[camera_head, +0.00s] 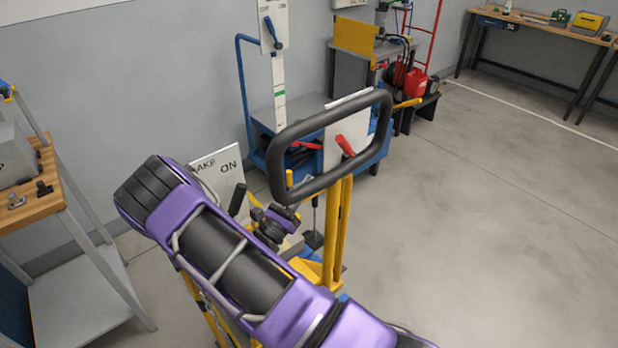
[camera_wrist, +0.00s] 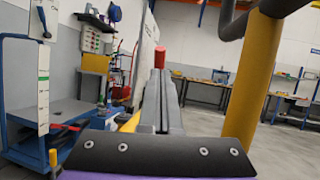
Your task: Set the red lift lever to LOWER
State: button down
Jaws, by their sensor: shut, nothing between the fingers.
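The red lift lever (camera_head: 345,146) shows its red grip in front of a white panel (camera_head: 345,118), seen through a black handle loop (camera_head: 283,178) on a yellow post. In the head view, my arm hides most of the gripper.
A yellow post (camera_wrist: 255,80) stands close on the right of my fingers. A sign reading "ON" (camera_head: 222,172) and a black-gripped lever (camera_head: 238,200) are near my wrist. A blue cart (camera_head: 255,120) stands behind, a wooden-topped bench (camera_head: 50,190) left. The floor at right is open.

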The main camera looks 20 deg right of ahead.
aim_at(337, 141)
jog(key=x, duration=1.1)
jog(key=shift+d, duration=0.2)
jog(key=shift+w+r+p, duration=0.1)
jog(key=shift+r+p, duration=0.1)
jog(key=shift+p, duration=0.1)
